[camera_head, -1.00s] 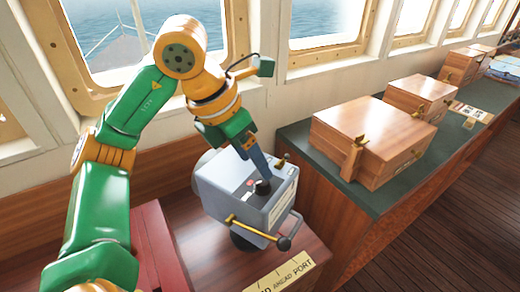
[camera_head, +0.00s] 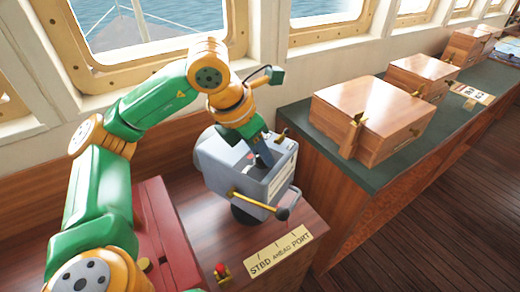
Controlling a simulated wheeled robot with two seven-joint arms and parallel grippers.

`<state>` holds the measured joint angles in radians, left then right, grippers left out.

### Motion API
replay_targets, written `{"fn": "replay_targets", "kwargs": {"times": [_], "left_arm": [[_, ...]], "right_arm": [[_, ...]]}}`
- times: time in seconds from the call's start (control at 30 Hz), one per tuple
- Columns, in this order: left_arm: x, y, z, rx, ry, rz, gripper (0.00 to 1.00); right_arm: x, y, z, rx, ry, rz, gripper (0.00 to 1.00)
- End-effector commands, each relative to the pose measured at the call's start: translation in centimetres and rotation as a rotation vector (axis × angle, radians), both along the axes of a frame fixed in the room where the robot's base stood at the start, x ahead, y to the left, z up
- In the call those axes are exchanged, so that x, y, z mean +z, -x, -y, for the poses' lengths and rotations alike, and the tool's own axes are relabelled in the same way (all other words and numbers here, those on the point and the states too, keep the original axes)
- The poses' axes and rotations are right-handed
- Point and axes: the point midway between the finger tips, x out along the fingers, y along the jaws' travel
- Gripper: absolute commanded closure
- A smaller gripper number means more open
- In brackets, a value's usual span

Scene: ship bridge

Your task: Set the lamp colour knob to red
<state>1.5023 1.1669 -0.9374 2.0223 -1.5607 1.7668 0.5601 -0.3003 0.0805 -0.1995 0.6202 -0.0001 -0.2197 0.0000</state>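A grey lamp box (camera_head: 232,180) stands on the wooden console in the head view, with a brass lever ending in a dark ball (camera_head: 282,213) on its front. My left gripper (camera_head: 264,164) points down at the top panel of the box. Its fingertips are at or just above the dark knob there, which they mostly hide. I cannot tell whether the fingers touch or grip the knob. A small red mark (camera_head: 250,155) shows on the panel beside the fingers. The knob's setting cannot be read. My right gripper is not in view.
A plate reading STBD, AHEAD, PORT (camera_head: 280,250) lies on the console in front of the box. A small red-topped switch (camera_head: 221,270) is left of it. A red case (camera_head: 160,235) lies under my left arm. Wooden boxes (camera_head: 370,115) stand on the green-topped counter at right.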

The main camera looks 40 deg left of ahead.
Motion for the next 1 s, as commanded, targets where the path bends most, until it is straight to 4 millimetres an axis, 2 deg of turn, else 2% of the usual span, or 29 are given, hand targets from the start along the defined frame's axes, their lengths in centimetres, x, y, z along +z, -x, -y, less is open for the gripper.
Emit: {"fn": "replay_targets", "kwargs": {"times": [0.27, 0.47, 0.73, 1.0], "left_arm": [[0.0, 0.0, 0.0, -0.021, 0.001, 0.001, 1.0], [0.0, -0.1, -0.1, -0.115, 0.003, 0.001, 1.0], [0.1, -0.1, -0.2, -0.35, 0.003, 0.001, 1.0], [0.3, -0.3, -0.3, -0.603, 0.004, 0.001, 1.0]], "right_arm": [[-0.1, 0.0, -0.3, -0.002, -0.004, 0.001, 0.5], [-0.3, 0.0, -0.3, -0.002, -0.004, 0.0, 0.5], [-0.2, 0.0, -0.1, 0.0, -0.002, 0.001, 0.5], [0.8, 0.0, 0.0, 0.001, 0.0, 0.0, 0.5]]}}
